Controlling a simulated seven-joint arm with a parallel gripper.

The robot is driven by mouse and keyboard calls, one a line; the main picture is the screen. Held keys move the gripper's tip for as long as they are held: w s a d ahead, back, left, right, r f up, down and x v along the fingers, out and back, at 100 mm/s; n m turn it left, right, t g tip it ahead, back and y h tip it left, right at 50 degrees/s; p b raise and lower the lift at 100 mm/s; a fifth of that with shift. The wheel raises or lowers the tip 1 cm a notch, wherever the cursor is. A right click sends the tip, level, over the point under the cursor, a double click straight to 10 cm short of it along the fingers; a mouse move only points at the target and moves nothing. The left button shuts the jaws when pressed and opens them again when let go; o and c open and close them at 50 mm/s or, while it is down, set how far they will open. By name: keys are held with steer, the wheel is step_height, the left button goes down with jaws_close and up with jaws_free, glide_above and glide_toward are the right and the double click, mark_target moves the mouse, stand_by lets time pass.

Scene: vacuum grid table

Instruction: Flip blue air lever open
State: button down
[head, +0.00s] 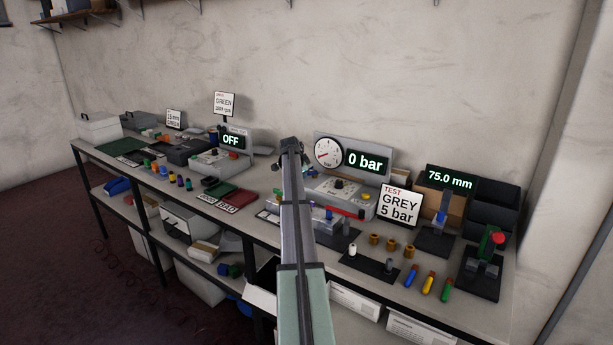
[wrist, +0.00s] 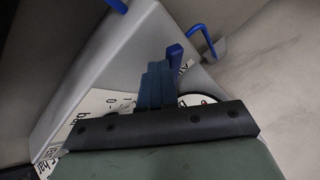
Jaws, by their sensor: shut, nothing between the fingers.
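A small blue part (head: 329,214), possibly the blue air lever, shows at the front of the grey pressure station beside a red bar (head: 348,212). My arm partly hides that area, and I cannot tell the lever's position. The gauge (head: 329,153) stands behind, and its display (head: 366,162) reads 0 bar. My gripper (head: 290,150) is raised above the bench, left of the gauge and apart from the blue part. In the wrist view my gripper (wrist: 160,82) has its fingers together, with nothing seen between them. Blue bent rods (wrist: 201,41) show beyond them; I cannot tell what they belong to.
Several coloured cylinders (head: 428,284) and a black fixture (head: 482,270) are at the bench's right. The OFF station (head: 220,160) is to the left. The wall is close behind.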

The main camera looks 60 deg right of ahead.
steer(key=shift+w+d+m+g, duration=0.25)
steer(key=shift+w+m+g, duration=0.25)
steer(key=shift+w+m, duration=0.4)
steer(key=w+m+g, duration=0.1)
steer(key=m, duration=0.1)
steer(key=w+d+m+g, duration=0.1)
steer(key=m, duration=0.1)
steer(key=shift+d+g, duration=0.15)
steer(key=shift+g, duration=0.15)
steer(key=d+m+g, duration=0.1)
steer(key=m, duration=0.1)
steer(key=w+d+m+g+y, duration=0.1)
steer(key=shift+w+m, duration=0.25)
steer(key=shift+m, duration=0.15)
steer(key=shift+w+d, duration=0.1)
steer(key=shift+d, duration=0.15)
steer(key=shift+a, duration=0.1)
steer(key=w+a+r, duration=0.3)
steer(key=a+r, duration=0.5)
steer(key=shift+w+a, duration=0.3)
steer(key=shift+w, duration=0.05)
